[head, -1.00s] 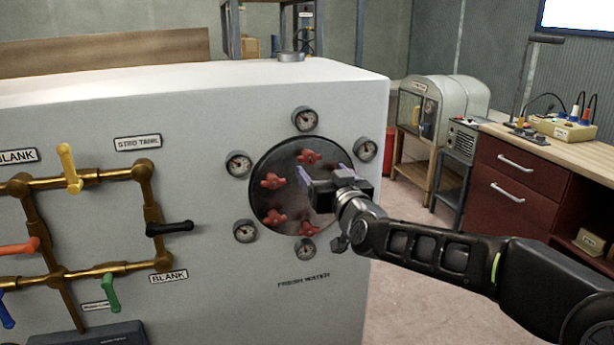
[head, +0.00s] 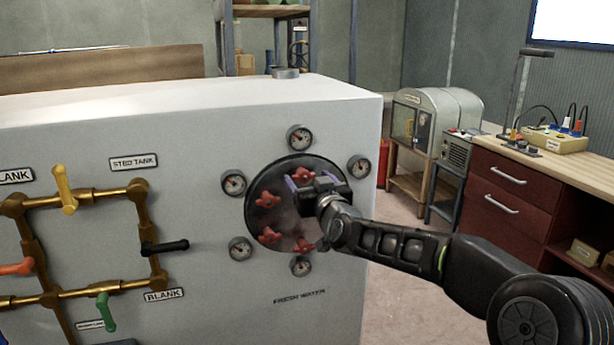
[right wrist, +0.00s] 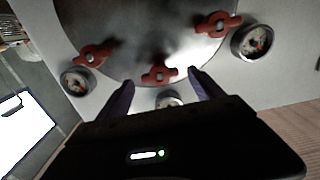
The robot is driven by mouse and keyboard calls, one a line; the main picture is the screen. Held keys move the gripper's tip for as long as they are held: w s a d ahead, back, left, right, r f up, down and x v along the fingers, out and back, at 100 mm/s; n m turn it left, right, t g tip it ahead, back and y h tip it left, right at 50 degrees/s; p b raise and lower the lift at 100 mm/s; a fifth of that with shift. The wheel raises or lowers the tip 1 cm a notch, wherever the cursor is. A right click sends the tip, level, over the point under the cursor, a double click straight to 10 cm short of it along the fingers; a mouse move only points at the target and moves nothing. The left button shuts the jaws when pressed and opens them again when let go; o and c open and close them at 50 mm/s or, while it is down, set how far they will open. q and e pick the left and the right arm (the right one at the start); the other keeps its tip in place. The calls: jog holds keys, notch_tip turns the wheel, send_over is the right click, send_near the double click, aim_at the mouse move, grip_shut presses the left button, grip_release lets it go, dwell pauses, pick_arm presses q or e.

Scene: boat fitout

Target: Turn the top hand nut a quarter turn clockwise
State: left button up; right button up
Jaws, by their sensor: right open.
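The top hand nut (head: 303,174) is a red winged nut near the upper edge of the round metal hatch (head: 290,222) on the white tank. In the right wrist view, which looks upside down, this nut (right wrist: 159,75) shows between the lines of my fingers, just past their tips. My right gripper (head: 311,181) is open, with purple finger pads, in front of the hatch. Its fingers (right wrist: 162,80) are spread to either side of the nut; I see no contact. The hand partly covers the hatch's right side. My left gripper is not in view.
Other red hand nuts (head: 267,200) ring the hatch, with several gauges (head: 300,138) around it. Brass pipes with coloured valve handles (head: 64,190) lie left. A workbench (head: 515,185) stands right, with open floor between.

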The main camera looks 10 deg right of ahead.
jog(key=shift+w, duration=0.55)
jog(key=shift+c, duration=0.2)
jog(key=c, duration=1.3)
